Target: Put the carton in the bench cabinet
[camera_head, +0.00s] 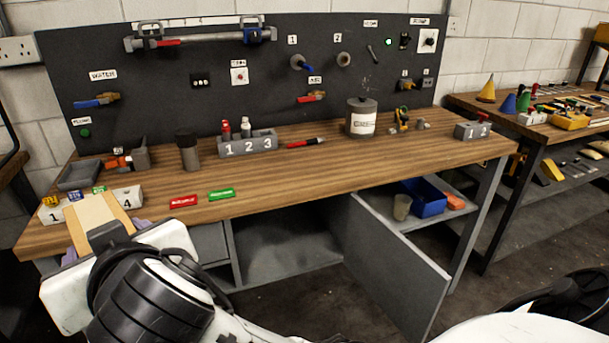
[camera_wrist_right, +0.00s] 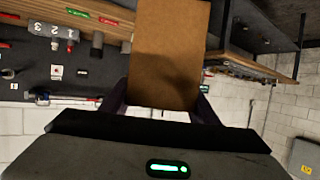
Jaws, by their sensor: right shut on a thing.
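The tan carton (camera_head: 88,214) is at the left end of the bench in the head view, in front of the numbered block. It fills the upper middle of the right wrist view (camera_wrist_right: 170,50). My right gripper (camera_head: 107,240) is shut on the carton, with a finger on each side (camera_wrist_right: 160,103). The bench cabinet (camera_head: 285,250) is under the worktop, to the right of the gripper. Its grey door (camera_head: 395,265) stands open, swung out to the front, and the visible interior looks empty. My left gripper is not in view.
Red and green labels (camera_head: 221,194) lie near the worktop's front edge (camera_head: 300,198). A blue bin (camera_head: 423,197) and a beige cup (camera_head: 402,207) stand on a shelf right of the door. The open door juts into the floor space before the bench.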

